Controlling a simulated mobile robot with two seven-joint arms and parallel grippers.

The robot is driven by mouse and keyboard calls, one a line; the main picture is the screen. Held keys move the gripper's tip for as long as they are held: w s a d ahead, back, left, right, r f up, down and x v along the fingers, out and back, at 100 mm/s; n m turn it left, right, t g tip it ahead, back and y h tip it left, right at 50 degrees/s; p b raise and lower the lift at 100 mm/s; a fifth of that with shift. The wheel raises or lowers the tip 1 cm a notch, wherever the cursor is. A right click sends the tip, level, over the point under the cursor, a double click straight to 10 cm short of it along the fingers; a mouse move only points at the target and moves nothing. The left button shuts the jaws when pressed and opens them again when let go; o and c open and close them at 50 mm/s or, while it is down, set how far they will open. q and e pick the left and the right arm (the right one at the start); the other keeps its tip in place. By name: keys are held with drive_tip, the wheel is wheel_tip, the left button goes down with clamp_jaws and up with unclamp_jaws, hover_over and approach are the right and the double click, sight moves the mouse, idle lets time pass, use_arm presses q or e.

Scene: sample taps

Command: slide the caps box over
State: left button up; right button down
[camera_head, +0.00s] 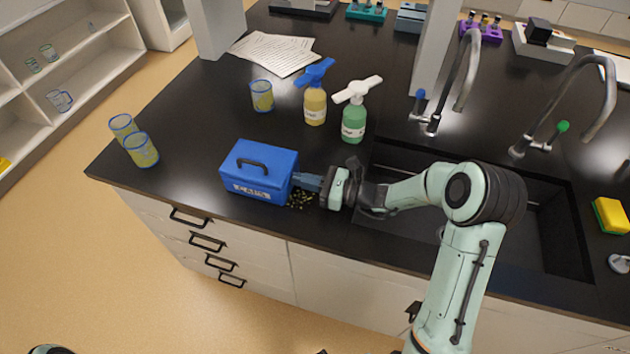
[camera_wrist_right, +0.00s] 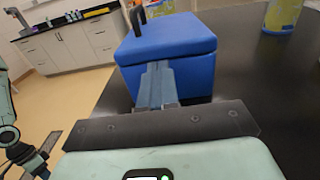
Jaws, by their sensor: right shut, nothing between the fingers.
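The blue caps box (camera_head: 258,172), with a dark handle on its lid and a "CAPS" label on its front, stands upright on the black counter near the front edge. My right gripper (camera_head: 299,181) is shut and empty, its fingertips at the right side of the box. In the right wrist view the shut fingers (camera_wrist_right: 157,84) point at the side of the blue box (camera_wrist_right: 170,50) and seem to touch it. Small yellowish bits (camera_head: 300,198) lie on the counter below the fingers. My left gripper is not in view.
Two beakers (camera_head: 141,150) stand left of the box, and another (camera_head: 262,95) stands behind it. A yellow bottle (camera_head: 315,104) and a green bottle (camera_head: 353,124) stand behind the gripper. The sink (camera_head: 545,225) is at the right. The counter just left of the box is clear.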

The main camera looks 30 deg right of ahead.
sight(235, 165)
drive_tip(key=shift+a, duration=0.1)
drive_tip(key=b+x, duration=0.1)
drive_tip(key=x, duration=1.7)
drive_tip(key=shift+w+a, duration=0.2)
drive_tip(key=shift+s+d, duration=0.1)
